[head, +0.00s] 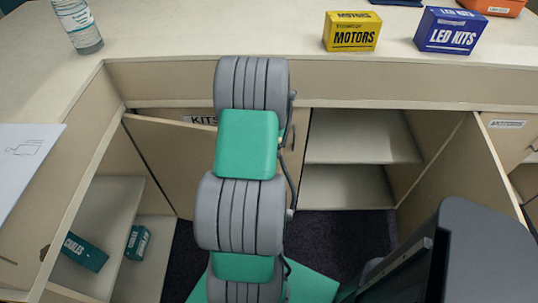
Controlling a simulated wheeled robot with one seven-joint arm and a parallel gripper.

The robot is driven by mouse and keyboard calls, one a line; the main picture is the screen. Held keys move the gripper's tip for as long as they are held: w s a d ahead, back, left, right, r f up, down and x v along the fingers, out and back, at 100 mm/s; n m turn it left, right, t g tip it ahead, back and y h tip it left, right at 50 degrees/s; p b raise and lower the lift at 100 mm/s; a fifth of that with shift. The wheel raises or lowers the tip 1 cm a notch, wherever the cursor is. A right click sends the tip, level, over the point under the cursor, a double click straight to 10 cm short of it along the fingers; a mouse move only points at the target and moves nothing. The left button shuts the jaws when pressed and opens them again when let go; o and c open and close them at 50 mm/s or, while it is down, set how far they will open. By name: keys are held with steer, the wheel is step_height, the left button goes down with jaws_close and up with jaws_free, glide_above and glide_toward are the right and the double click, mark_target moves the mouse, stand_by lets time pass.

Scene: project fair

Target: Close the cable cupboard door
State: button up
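A beige door panel (165,150) stands open at the inner corner of the counter. It appears to hinge on the far edge of the open left cupboard (112,205), which holds a teal box marked CABLES (85,252) and a smaller teal box (137,242). The door's right part is hidden behind my grey and green arm, which runs up the middle of the head view. My gripper is not visible, so I cannot tell whether anything touches the door.
A KITS label (200,119) shows behind the door. An open, empty shelved cupboard (360,150) stands right of my arm, with an open panel (470,165) at its right. MOTORS (352,32) and LED KITS (450,30) boxes and a bottle (78,25) stand on the counter.

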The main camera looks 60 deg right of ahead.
steer(key=shift+f, duration=0.15)
jaws_close()
stand_by(1.4)
